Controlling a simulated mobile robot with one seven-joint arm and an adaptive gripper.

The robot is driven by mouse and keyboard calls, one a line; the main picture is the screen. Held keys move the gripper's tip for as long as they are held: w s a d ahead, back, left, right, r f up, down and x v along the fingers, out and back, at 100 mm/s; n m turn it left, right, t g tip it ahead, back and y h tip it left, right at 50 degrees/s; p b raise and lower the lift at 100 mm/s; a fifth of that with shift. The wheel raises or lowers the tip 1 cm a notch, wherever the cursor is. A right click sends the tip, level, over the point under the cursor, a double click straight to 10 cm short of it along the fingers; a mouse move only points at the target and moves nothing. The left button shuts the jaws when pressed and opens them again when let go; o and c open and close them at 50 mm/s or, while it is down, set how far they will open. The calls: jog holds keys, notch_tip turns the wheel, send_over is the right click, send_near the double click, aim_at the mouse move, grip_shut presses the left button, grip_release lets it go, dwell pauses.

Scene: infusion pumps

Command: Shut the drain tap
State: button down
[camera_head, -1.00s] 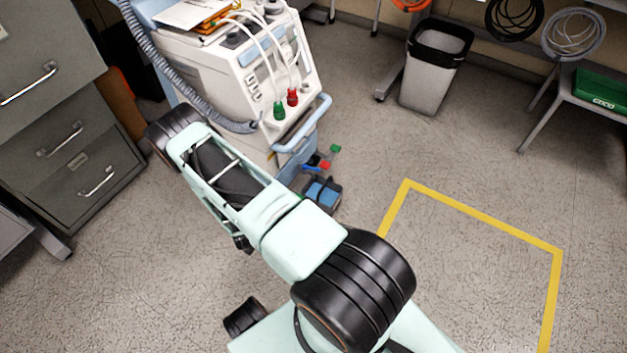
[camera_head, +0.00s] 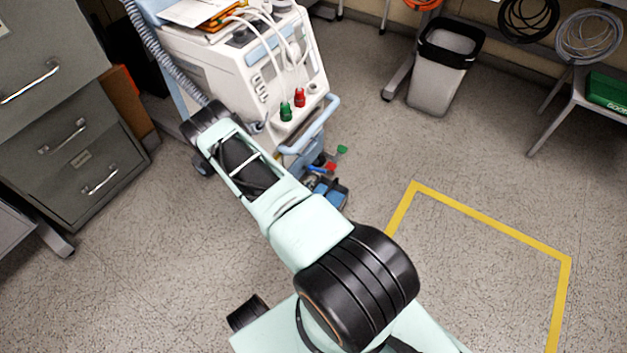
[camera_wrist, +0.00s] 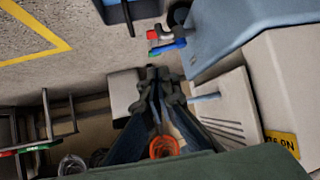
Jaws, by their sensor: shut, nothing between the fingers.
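The pump machine (camera_head: 262,85) is a white and blue cabinet on the floor. Small coloured tap handles (camera_head: 330,163), green, red and blue, stick out low by its front right corner. They also show in the wrist view as a tap cluster (camera_wrist: 164,40) beside the blue machine base. I cannot tell which handle is the drain tap's. My gripper (camera_wrist: 160,76) is shut and empty, its dark fingertips apart from the cluster and below it in the wrist picture. In the head view my gripper is hidden behind my arm and the machine.
A dark blue container (camera_head: 328,192) sits on the floor below the taps. The machine's blue push handle (camera_head: 312,125) juts out above them. A grey drawer cabinet (camera_head: 70,140) stands left, a bin (camera_head: 442,70) at the back. The yellow-taped floor (camera_head: 480,275) is clear.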

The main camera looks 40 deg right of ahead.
aim_at(322, 171)
jog(key=b+x, duration=0.4)
jog(key=x, duration=0.7)
jog(key=shift+w+d+f+b, duration=0.1)
jog(key=shift+d+f+b, duration=0.05)
jog(key=shift+f+b, duration=0.15)
jog(key=shift+w+d+f, duration=0.25)
jog(key=shift+w+d, duration=0.1)
jog(key=shift+d, duration=0.15)
jog(key=shift+s+d+r, duration=0.1)
jog(key=shift+s+d, duration=0.05)
jog(key=shift+n, duration=0.3)
